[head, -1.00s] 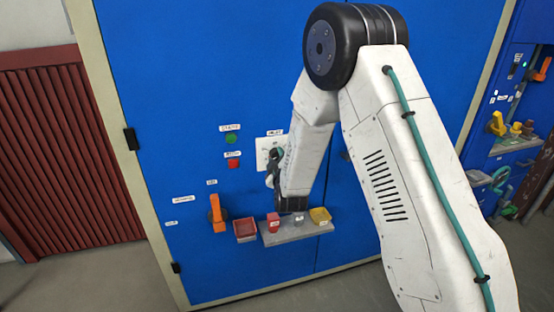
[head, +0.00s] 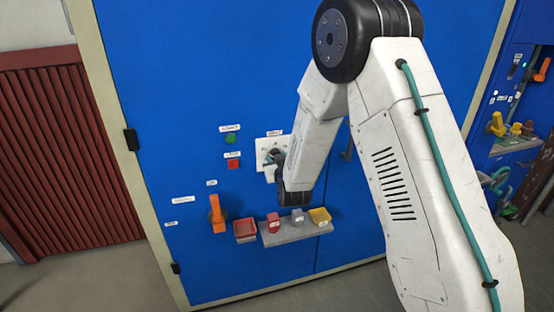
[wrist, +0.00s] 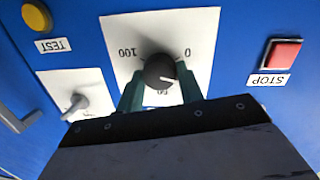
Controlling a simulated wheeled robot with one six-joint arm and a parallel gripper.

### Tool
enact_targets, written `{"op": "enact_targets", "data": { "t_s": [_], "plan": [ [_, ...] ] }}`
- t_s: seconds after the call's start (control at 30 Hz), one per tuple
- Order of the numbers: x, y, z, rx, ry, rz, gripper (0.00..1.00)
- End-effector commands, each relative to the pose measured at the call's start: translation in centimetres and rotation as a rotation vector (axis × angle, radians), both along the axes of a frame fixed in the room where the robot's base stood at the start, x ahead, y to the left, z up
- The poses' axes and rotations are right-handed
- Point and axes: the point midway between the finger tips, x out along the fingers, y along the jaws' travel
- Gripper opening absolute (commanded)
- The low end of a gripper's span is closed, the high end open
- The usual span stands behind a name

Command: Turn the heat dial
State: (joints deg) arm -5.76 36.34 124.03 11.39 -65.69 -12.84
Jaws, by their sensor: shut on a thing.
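The heat dial is a black round knob (wrist: 160,72) with a white pointer mark, on a white scale plate (wrist: 118,28) that reads 0 and 100 in the wrist view. My gripper (wrist: 160,88) has its two green fingers on either side of the knob and is shut on it. In the head view my gripper (head: 272,156) is at the white plate (head: 264,143) on the blue panel, and my wrist hides part of the dial. The pointer is toward the lower right of the knob in the wrist view.
A red STOP button (wrist: 283,54), a yellow TEST button (wrist: 36,16) and a small grey switch (wrist: 76,104) surround the dial. Below it in the head view are an orange lever (head: 217,214), a red tray (head: 245,230) and a grey shelf (head: 290,236) holding small blocks.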

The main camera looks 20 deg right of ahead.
Motion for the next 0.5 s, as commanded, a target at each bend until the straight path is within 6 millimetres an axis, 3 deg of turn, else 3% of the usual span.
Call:
{"op": "enact_targets", "data": {
  "t_s": [0.5],
  "plan": [
    [0.00, -0.20, 0.13, 0.489, -0.001, 0.000, 0.14]
  ]
}}
